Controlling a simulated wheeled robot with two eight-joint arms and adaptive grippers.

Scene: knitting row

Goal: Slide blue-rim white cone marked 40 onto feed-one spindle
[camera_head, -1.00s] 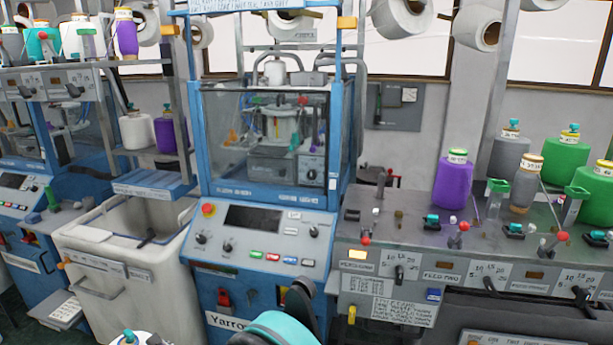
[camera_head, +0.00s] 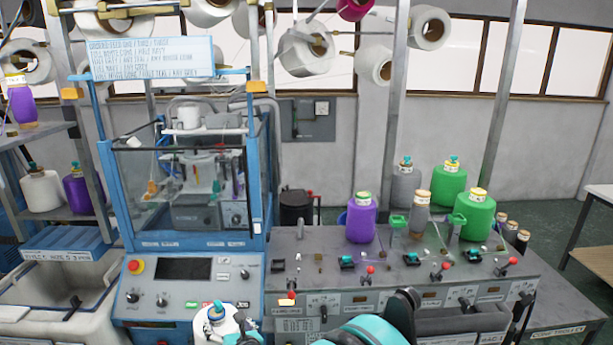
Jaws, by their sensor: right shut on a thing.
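A white cone (camera_head: 216,322) with a teal tip stands at the bottom edge, in front of the blue machine's control panel. Its lower part is cut off, and I cannot read its mark. My teal right arm comes in from the lower right. A thin upright spindle (camera_head: 300,232) stands bare at the left end of the grey feed bench (camera_head: 330,262), left of a purple cone (camera_head: 361,220). The held cone is well apart from it. My left gripper is out of view.
A grey-brown cone (camera_head: 419,213) and green cones (camera_head: 478,216) stand farther right on the bench. Red-knobbed levers (camera_head: 370,270) line its front. The blue glass-fronted machine (camera_head: 190,190) rises at left. A pale bin (camera_head: 60,290) stands at lower left.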

